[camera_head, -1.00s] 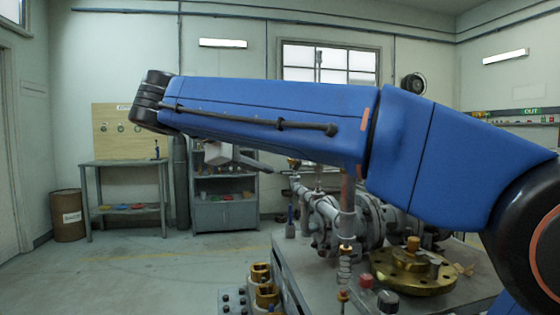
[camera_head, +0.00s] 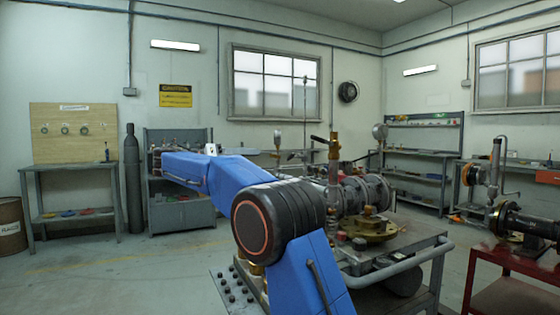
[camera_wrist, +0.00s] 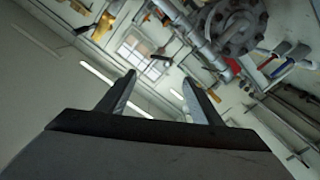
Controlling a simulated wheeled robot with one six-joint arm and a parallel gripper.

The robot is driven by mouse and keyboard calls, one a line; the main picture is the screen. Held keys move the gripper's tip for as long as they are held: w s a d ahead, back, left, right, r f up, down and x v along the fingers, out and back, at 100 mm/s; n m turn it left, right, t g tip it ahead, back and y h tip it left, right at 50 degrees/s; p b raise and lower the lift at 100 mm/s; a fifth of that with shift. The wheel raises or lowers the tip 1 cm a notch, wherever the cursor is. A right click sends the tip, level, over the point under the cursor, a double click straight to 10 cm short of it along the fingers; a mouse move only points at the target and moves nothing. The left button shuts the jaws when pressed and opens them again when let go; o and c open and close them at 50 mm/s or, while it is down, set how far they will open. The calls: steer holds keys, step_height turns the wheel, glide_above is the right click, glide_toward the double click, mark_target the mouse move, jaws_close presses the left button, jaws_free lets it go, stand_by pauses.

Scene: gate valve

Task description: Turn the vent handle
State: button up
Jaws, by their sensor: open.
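The pipe assembly with its grey flanged valve (camera_head: 365,193) stands on a grey cart right of centre in the head view. A brass fitting (camera_head: 334,146) tops an upright pipe, with a small dark lever handle (camera_head: 320,139) reaching left; this looks like the vent handle. In the wrist view, a dark lever (camera_wrist: 82,30) beside a brass part (camera_wrist: 105,27) at the upper left may be the same handle. My gripper (camera_wrist: 158,80) is open and empty, its two fingers apart and nothing between them up close. In the head view my fingers are not clearly seen.
The grey cart (camera_head: 408,252) has a curved rail and a brass flange (camera_head: 367,230) on top. A red cart (camera_head: 515,265) is at the right. Open floor lies at the left.

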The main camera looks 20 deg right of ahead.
mark_target(289, 157)
steer(key=shift+m, duration=0.3)
steer(key=d, duration=1.7)
steer(key=shift+w+d+f, duration=0.1)
steer(key=shift+w+d, duration=0.15)
steer(key=shift+w, duration=0.1)
steer(key=c, duration=1.1)
steer(key=shift+o, duration=0.2)
